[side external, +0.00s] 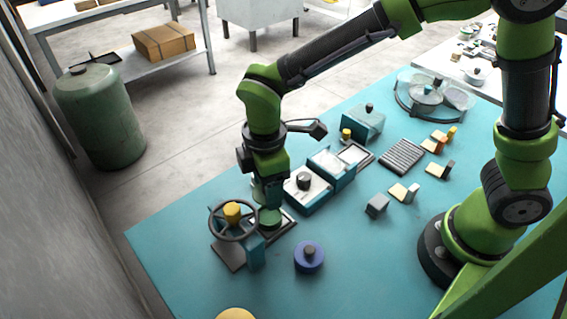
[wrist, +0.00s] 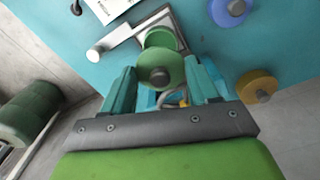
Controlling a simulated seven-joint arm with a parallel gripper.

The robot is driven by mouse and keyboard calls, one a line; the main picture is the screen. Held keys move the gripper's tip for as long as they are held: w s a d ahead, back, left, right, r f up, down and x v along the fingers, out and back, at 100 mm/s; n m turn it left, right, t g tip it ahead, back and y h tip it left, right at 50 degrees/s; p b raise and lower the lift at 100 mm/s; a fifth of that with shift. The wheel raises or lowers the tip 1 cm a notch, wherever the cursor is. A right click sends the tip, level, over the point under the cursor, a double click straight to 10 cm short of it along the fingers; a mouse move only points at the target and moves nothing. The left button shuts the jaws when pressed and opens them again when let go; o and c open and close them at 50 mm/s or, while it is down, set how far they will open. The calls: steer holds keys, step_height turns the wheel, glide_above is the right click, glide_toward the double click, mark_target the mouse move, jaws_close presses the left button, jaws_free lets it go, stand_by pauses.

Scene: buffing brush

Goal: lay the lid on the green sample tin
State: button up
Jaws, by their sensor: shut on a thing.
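My gripper (wrist: 160,70) is shut on the green lid (wrist: 161,78), a round disc with a dark knob, held between the two teal fingers. The green sample tin (wrist: 160,38) shows just beyond the lid in the wrist view, partly covered by it. In the side view my gripper (side external: 268,196) points down directly over a green round shape (side external: 270,219) on a dark plate. There I cannot separate lid from tin, nor tell whether they touch.
A handwheel with a yellow hub (side external: 232,212) stands close left of my gripper. A blue lidded tin (side external: 309,257) sits to the front right, and a yellow one (side external: 235,314) at the near edge. White-topped teal boxes (side external: 305,190) stand close on the right.

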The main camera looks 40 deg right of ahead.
steer(key=shift+f, duration=2.9)
steer(key=shift+f, duration=0.25)
steer(key=o, duration=1.3)
steer(key=shift+r, duration=0.1)
steer(key=shift+r, duration=3.4)
